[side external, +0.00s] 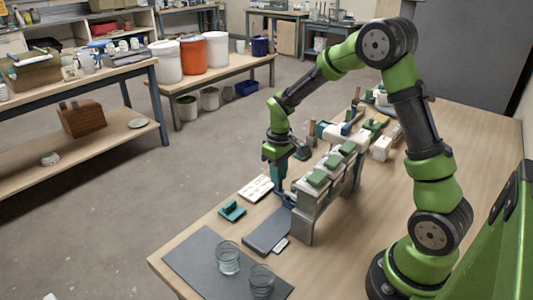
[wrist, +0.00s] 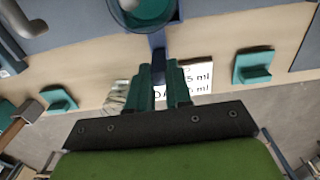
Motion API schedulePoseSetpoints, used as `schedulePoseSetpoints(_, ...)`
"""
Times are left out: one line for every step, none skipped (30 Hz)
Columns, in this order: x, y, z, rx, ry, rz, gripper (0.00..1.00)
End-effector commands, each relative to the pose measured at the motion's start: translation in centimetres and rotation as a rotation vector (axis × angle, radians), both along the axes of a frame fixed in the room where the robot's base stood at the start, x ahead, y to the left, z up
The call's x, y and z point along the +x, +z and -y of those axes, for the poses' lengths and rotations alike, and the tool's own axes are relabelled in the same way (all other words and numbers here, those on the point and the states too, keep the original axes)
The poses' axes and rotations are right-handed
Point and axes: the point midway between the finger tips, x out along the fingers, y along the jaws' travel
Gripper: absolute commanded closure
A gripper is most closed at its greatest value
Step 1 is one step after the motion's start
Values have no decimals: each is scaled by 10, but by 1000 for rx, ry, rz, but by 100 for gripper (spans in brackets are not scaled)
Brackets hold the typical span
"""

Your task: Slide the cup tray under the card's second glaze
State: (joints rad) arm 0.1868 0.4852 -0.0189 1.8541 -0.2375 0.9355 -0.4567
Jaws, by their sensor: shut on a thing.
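My gripper (side external: 280,191) is low over the table, in front of the rack of glaze containers (side external: 322,178). In the wrist view my gripper (wrist: 165,72) is shut on the dark blue handle of the cup tray (wrist: 157,40). A clear teal-tinted cup (wrist: 145,12) stands at the tray's far end, cut by the frame's top. In the side view the blue tray (side external: 289,199) shows only partly, beside the rack. The white card (side external: 256,188) lies left of my gripper.
A teal block (side external: 231,210) and a dark slab (side external: 267,229) lie near the front edge. Two clear cups (side external: 228,258) (side external: 261,280) stand on a dark mat (side external: 197,262). Tools and bottles (side external: 381,148) crowd the table behind the rack.

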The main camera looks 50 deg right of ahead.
Motion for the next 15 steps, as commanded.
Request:
schedulePoseSetpoints(0, 0, -6, 2, 4, 1, 100)
schedulePoseSetpoints(0, 0, -8, 2, 4, 0, 100)
schedulePoseSetpoints(0, 0, -11, 2, 3, 0, 100)
schedulePoseSetpoints(0, 0, -13, 2, 3, 0, 100)
schedulePoseSetpoints(0, 0, -15, 3, 3, 0, 100)
schedulePoseSetpoints(0, 0, -18, 3, 4, 0, 100)
schedulePoseSetpoints(0, 0, -21, 3, 4, 0, 100)
schedulePoseSetpoints(0, 0, -23, 3, 4, 0, 100)
schedulePoseSetpoints(0, 0, -25, 3, 3, 0, 100)
schedulePoseSetpoints(0, 0, -28, 3, 4, 0, 100)
schedulePoseSetpoints(0, 0, -30, 3, 4, 0, 100)
schedulePoseSetpoints(0, 0, -32, 3, 4, 0, 100)
schedulePoseSetpoints(0, 0, -35, 3, 4, 0, 100)
schedulePoseSetpoints(0, 0, -37, 3, 4, 0, 100)
schedulePoseSetpoints(0, 0, -40, 3, 4, 0, 100)
